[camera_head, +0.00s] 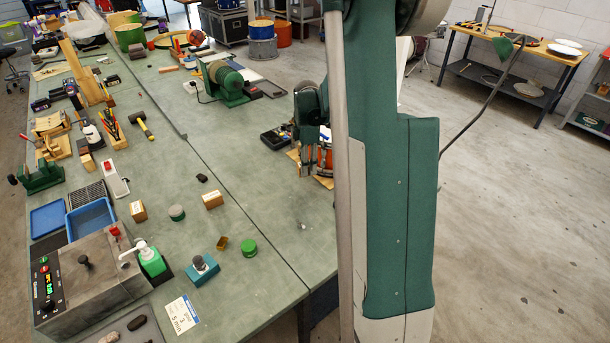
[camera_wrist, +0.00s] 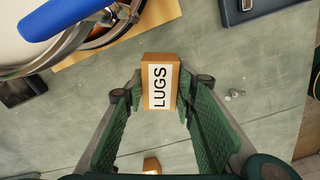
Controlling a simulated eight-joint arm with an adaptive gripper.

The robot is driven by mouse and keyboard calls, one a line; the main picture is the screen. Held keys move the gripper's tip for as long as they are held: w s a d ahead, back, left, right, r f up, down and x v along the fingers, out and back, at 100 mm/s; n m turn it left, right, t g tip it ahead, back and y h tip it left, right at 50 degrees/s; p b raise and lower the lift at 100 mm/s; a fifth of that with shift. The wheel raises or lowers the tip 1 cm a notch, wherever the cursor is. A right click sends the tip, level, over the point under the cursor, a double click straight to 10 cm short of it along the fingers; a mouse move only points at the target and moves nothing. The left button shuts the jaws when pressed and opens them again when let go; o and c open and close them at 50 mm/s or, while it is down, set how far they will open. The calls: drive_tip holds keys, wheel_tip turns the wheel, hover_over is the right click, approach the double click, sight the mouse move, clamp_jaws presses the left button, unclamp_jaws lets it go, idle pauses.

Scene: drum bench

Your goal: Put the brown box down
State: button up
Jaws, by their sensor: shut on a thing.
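In the camera_head view my arm covers much of the right side, and I cannot make out the held box there.
Two other brown boxes, one at left (camera_head: 137,211) and one nearer the middle (camera_head: 212,199), stand on the bench. A green round tin (camera_head: 249,247) is close by. Bare bench lies around the held box.

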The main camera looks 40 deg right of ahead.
drive_tip(key=shift+f, duration=2.4)
drive_tip(key=shift+f+b, duration=0.35)
drive_tip(key=shift+f, duration=1.5)
drive_tip(key=shift+f, duration=0.15)
drive_tip(key=o, duration=0.9)
drive_tip(key=shift+r, duration=0.2)
drive_tip(key=shift+r+p, duration=0.5)
drive_tip(key=shift+r, duration=5.5)
